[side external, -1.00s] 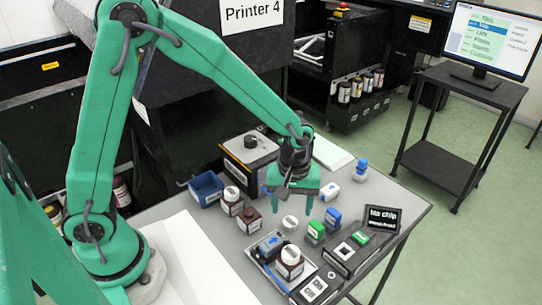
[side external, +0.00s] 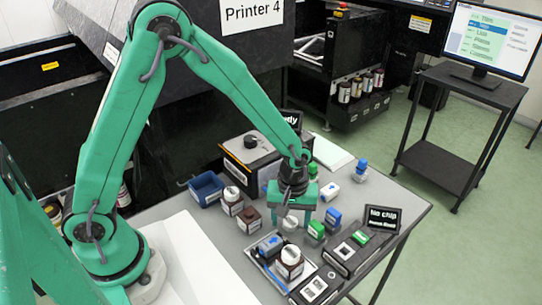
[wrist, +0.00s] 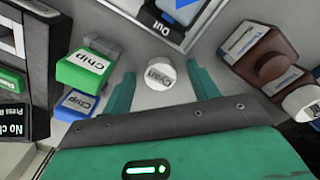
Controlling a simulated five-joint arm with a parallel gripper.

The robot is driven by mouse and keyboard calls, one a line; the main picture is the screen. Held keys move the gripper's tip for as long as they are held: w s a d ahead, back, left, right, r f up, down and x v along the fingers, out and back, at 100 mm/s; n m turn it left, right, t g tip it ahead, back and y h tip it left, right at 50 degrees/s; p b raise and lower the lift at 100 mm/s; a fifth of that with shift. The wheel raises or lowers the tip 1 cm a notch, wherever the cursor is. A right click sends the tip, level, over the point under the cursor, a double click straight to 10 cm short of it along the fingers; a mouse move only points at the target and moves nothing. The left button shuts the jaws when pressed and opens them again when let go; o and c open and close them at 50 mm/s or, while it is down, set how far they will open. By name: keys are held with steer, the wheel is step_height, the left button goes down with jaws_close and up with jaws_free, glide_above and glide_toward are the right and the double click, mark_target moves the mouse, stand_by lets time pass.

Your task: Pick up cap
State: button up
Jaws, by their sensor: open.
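The cap (wrist: 160,73) is a small white round piece with "Cyan" printed on its top, lying on the grey table. In the side view the cap (side external: 290,223) sits right below my gripper (side external: 289,212). In the wrist view my gripper (wrist: 162,82) is open, with one green finger on each side of the cap and a gap on both sides. An uncapped brown bottle (wrist: 274,60) stands to the right in the wrist view. It also shows left of my gripper in the side view (side external: 249,220).
Green (wrist: 90,68) and blue (wrist: 77,106) chip blocks stand left of my fingers in the wrist view. The "Out" tray (wrist: 165,27) lies beyond the cap. A white-capped bottle (wrist: 305,101) is at the right. A blue bin (side external: 207,190) stands at the table's back left.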

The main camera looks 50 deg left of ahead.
mark_target(291, 224)
stand_by(0.3)
steer(key=c, duration=1)
steer(key=shift+c, duration=0.2)
steer(key=shift+r, duration=0.2)
steer(key=shift+r, duration=0.55)
steer(key=r, duration=0.3)
steer(key=shift+s+d, duration=0.2)
steer(key=shift+d, duration=0.1)
steer(key=s+d+r, duration=0.4)
steer(key=s+d, duration=0.1)
steer(key=s+d+r, duration=0.2)
steer(key=s, duration=0.1)
steer(key=shift+s+d+r, duration=0.1)
steer(key=shift+d+r, duration=0.1)
steer(key=shift+r, duration=0.1)
steer(key=shift+a, duration=0.1)
